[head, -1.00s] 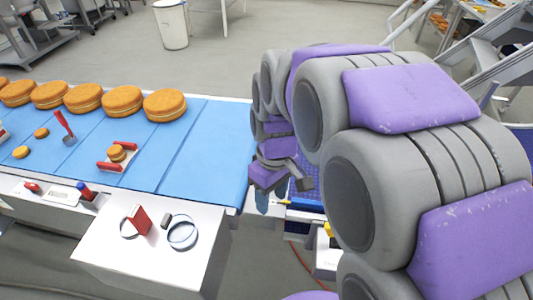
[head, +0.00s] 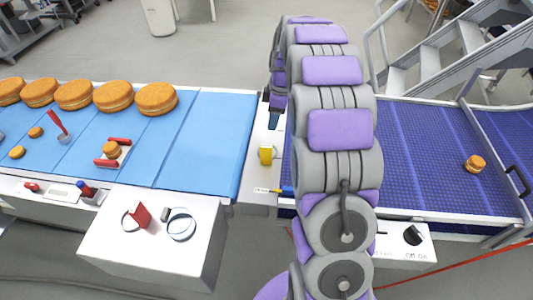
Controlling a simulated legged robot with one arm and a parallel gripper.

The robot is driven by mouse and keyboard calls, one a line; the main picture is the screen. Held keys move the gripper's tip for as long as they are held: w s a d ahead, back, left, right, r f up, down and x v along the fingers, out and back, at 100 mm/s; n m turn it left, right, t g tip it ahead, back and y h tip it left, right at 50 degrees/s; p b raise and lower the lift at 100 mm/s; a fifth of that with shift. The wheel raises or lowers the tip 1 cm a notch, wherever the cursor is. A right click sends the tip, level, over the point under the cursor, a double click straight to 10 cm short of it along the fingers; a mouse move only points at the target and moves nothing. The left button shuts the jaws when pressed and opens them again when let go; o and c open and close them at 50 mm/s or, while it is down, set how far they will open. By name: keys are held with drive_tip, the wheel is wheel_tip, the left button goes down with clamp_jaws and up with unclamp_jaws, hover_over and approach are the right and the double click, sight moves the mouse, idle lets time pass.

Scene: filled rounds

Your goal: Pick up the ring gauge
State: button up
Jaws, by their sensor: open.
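A round metal ring (head: 182,239), which looks like the ring gauge, lies on the white box top (head: 110,245) at the lower left. A smaller ring-like piece (head: 125,222) lies on the same top, partly behind an upright red block (head: 141,215). I cannot tell for sure which one is the ring gauge. My gripper (head: 273,122) is at the far end of my arm, over the gap right of the light blue belt. It is open, well beyond and to the right of the rings. My arm hides part of it.
Several large filled rounds (head: 156,98) line the light blue belt (head: 215,135). A small round sits between red blocks (head: 119,141) there. A yellow piece (head: 266,154) stands near my arm. A dark blue belt (head: 420,150) on the right carries one small round (head: 475,164).

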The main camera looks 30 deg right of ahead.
sight(265, 151)
drive_tip(key=f, duration=0.3)
drive_tip(key=a+f+b, duration=0.1)
drive_tip(key=f, duration=0.3)
drive_tip(key=w+f+b, duration=0.1)
drive_tip(key=f, duration=0.3)
drive_tip(key=shift+a, duration=0.2)
drive_tip(key=shift+s+a+f+b, duration=0.1)
drive_tip(key=shift+a+f+b, duration=0.15)
drive_tip(key=shift+f, duration=0.65)
drive_tip(key=shift+a+f+b, duration=0.15)
drive_tip(key=shift+f+b, duration=0.05)
drive_tip(key=shift+f, duration=0.65)
drive_tip(key=shift+s+a+f+b, duration=0.1)
drive_tip(key=shift+a+f+b, duration=0.15)
drive_tip(key=shift+f, duration=0.65)
drive_tip(key=shift+r, duration=0.1)
clamp_jaws()
